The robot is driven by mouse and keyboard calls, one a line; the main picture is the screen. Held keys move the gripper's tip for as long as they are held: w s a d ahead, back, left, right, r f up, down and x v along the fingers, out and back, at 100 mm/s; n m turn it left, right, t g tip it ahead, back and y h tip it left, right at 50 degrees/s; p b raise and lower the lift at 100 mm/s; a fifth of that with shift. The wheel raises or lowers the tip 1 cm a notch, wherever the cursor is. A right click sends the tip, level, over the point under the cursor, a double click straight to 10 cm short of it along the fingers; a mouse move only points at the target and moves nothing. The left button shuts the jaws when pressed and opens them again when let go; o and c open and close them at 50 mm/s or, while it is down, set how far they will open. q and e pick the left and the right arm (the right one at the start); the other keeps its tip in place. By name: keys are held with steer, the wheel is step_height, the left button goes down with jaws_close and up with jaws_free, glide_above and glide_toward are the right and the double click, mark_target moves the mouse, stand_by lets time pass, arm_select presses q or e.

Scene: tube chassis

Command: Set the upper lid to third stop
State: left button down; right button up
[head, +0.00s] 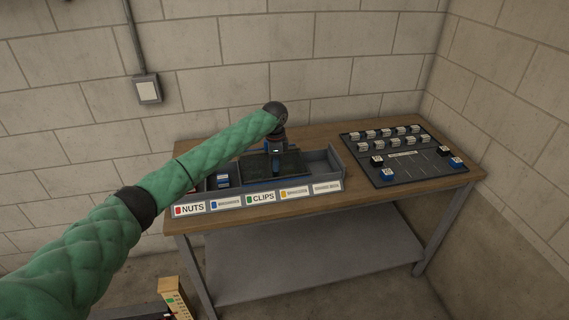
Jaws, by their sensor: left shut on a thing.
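A grey tray-like unit (334,171) with a row of labels along its front, including NUTS and CLIPS, sits on the left of the workbench. A dark flat panel (262,170), which looks like the lid, lies in its middle. My left gripper (275,152) points down at the back of this panel. It is shut on a part there, most likely the lid's edge or grip; the contact is small and hard to make out. Stop marks are not readable. My right gripper is out of view.
The wooden workbench (440,182) has a dark board (405,171) on the right with rows of small labelled blocks. A pale yellow block with coloured marks (176,300) shows low at the left. Block walls stand close behind and to the right.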

arm_select(q)
steer(key=shift+a+r, duration=0.2)
steer(key=shift+a, duration=0.15)
steer(key=c, duration=1.2)
jaws_free()
steer(key=shift+s, duration=0.1)
steer(key=shift+f, duration=0.1)
step_height(320, 180, up, 6)
steer(key=b, duration=0.3)
steer(key=shift+r, duration=0.9)
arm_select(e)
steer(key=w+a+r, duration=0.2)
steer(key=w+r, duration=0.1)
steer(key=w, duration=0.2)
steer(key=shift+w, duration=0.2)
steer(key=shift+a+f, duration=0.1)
